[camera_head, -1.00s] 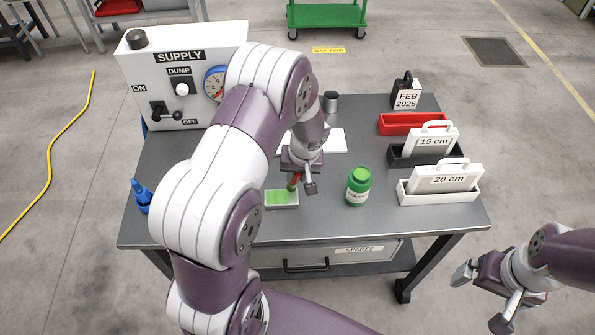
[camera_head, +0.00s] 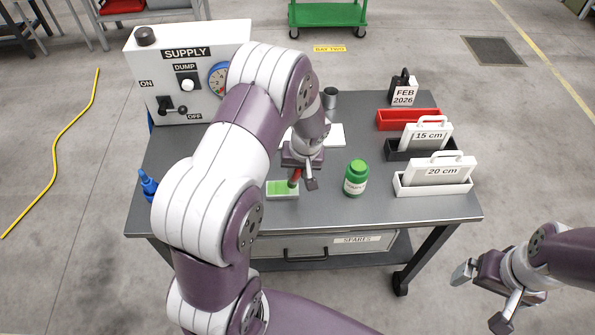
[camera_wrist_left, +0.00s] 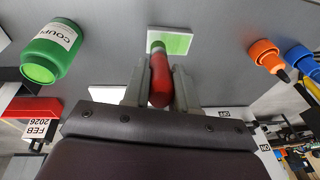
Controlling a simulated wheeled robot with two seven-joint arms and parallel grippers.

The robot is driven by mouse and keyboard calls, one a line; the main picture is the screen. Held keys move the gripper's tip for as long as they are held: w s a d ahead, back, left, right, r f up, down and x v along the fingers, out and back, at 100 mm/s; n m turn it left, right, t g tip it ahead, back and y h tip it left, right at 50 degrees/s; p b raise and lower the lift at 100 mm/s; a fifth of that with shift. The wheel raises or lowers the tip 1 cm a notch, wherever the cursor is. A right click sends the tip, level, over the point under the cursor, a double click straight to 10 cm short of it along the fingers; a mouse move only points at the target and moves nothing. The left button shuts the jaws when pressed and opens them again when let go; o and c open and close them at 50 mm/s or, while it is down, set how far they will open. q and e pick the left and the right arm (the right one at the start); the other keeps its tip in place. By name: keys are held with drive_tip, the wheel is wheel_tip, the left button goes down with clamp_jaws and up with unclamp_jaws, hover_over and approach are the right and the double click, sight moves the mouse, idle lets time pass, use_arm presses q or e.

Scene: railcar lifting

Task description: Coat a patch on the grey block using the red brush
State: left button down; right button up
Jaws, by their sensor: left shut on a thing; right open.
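The grey block (camera_head: 282,196) lies near the front of the table with a light green patch on its top. It also shows in the left wrist view (camera_wrist_left: 184,44). My left gripper (camera_head: 302,181) is just right of the block and shut on the red brush (camera_wrist_left: 160,82). The brush's green end points at the block and overlaps its left part in the wrist view; I cannot tell whether it touches. My right gripper (camera_head: 488,297) is open and empty, off the table at lower right.
A green bottle (camera_head: 356,179) with a white label stands right of the block. Red, black and white trays (camera_head: 432,188) line the right side. The supply box (camera_head: 190,75) stands back left, a blue bottle (camera_head: 147,184) front left. A dark cup (camera_head: 330,97) stands behind.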

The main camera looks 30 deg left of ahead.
use_arm(q)
drive_tip(key=p+v, duration=0.1)
drive_tip(key=v, duration=0.2)
drive_tip(key=shift+a+p, duration=0.2)
drive_tip(key=shift+p, duration=0.15)
drive_tip(key=shift+w+r+p, duration=0.1)
drive_tip(key=shift+r+p, duration=0.45)
drive_tip(key=shift+r, duration=0.2)
